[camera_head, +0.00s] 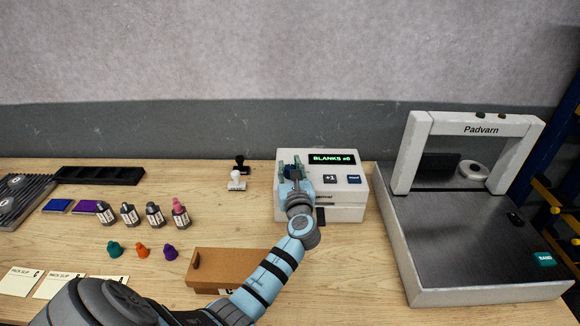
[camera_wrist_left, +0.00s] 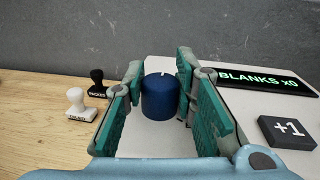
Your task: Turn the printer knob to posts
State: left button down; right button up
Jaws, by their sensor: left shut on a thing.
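The printer (camera_head: 346,203) is a white box on the table with a lit display (camera_head: 332,159) reading "BLANKS x0". Its dark blue round knob (camera_wrist_left: 159,98) shows in the left wrist view, with a white mark at its far edge. In the head view the gripper mostly hides the knob. My right gripper is in neither view.
A "+1" button (camera_head: 330,179) and a blue button (camera_head: 354,179) sit right of the knob. Black and white stamps (camera_head: 237,181) stand left of the printer. A cardboard box (camera_head: 225,262) lies in front. A Padvarn machine (camera_head: 480,240) stands at the right.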

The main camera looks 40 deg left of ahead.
pick_arm(q)
jog(key=m+t+h+p, duration=0.2)
jog(key=h+p, duration=0.1)
jog(key=shift+s+a+r, duration=0.1)
jog(key=shift+r, duration=0.1)
jog(key=shift+f+m+t+h+p, duration=0.15)
jog(key=shift+m+t+h+p, duration=0.4)
jog(key=shift+m+t+h, duration=0.5)
jog(key=shift+a+m+h, duration=0.1)
jog(key=shift+m+h, duration=0.45)
jog(key=shift+h, duration=0.3)
jog(key=m+h, duration=0.1)
jog(key=t+h+b, duration=0.1)
jog(key=shift+f+m+h, duration=0.2)
jog(key=shift+m+h, duration=0.2)
jog(key=m+h+b, duration=0.2)
jog(key=h+b, duration=0.1)
jog(key=m+h+b, duration=0.1)
jog(key=h+b, duration=0.2)
jog(key=shift+f+m, duration=0.1)
jog(key=shift+m, duration=0.3)
jog(key=shift+m+h+b, duration=0.3)
jog(key=shift+h+b, duration=0.1)
jog(key=shift+b, duration=0.25)
jog(key=shift+r, duration=0.2)
jog(key=c, duration=1.3)
grip_release()
jog(key=shift+w, duration=0.2)
